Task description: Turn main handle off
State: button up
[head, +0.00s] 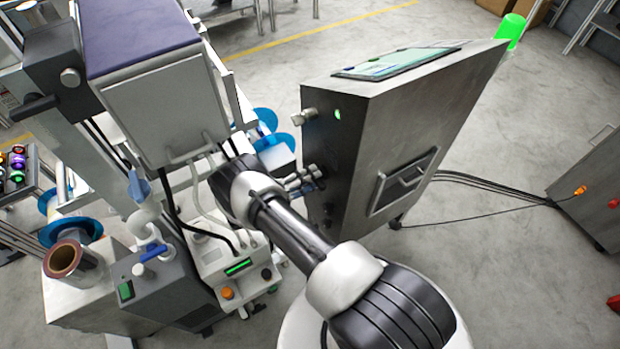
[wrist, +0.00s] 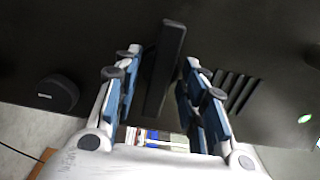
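The main handle appears to be the dark, upright bar (wrist: 170,42) on a black panel in the wrist view. It is long and narrow and leans slightly right at the top. My gripper (wrist: 160,74) is open, with one blue-padded finger on each side of the bar's lower part. Dark gaps show between the bar and both fingers, so it is not clamped. The bar's lower end lies low between the fingers.
A round black knob (wrist: 58,94) sits left of the bar, and vent slots (wrist: 235,92) lie to its right. In the head view a grey cabinet (head: 440,110) stands right of my arm, and a film machine (head: 165,110) stands left. Cables (head: 490,185) cross the floor.

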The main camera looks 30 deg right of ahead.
jog(key=c, duration=0.7)
jog(key=shift+m, duration=0.3)
jog(key=m, duration=1.7)
jog(key=shift+m, duration=0.3)
dwell(0.3)
